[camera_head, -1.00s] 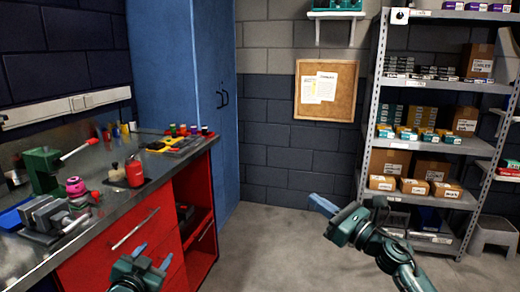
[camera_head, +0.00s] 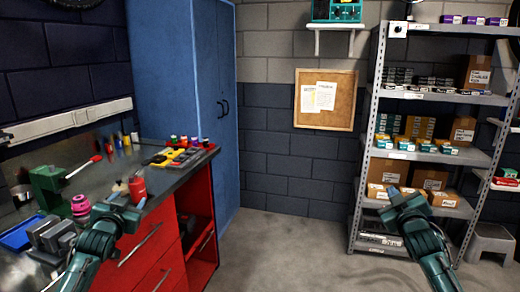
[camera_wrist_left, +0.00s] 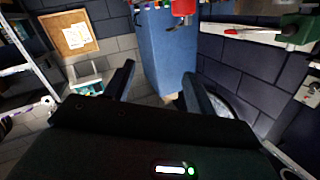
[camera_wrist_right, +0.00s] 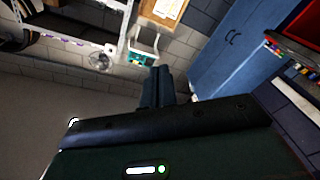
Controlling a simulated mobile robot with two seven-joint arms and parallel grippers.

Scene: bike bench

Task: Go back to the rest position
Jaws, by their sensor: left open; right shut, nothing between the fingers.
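My left gripper (camera_head: 128,203) is raised over the front edge of the workbench in the head view, and its arm hides part of the red drawers. In the left wrist view its two fingers (camera_wrist_left: 160,85) are spread apart with nothing between them. My right gripper (camera_head: 404,192) is held up in front of the metal shelf in the head view. In the right wrist view its fingers (camera_wrist_right: 157,84) are together and empty. Neither gripper appears to hold anything.
The workbench (camera_head: 178,181) on the left carries a red bottle (camera_head: 137,188), a vise (camera_head: 52,235), a green tool (camera_head: 48,187) and a blue tray (camera_head: 18,236). A blue cabinet (camera_head: 175,75) stands behind it. The metal shelf (camera_head: 440,153) holds boxes. The middle floor (camera_head: 285,250) is clear.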

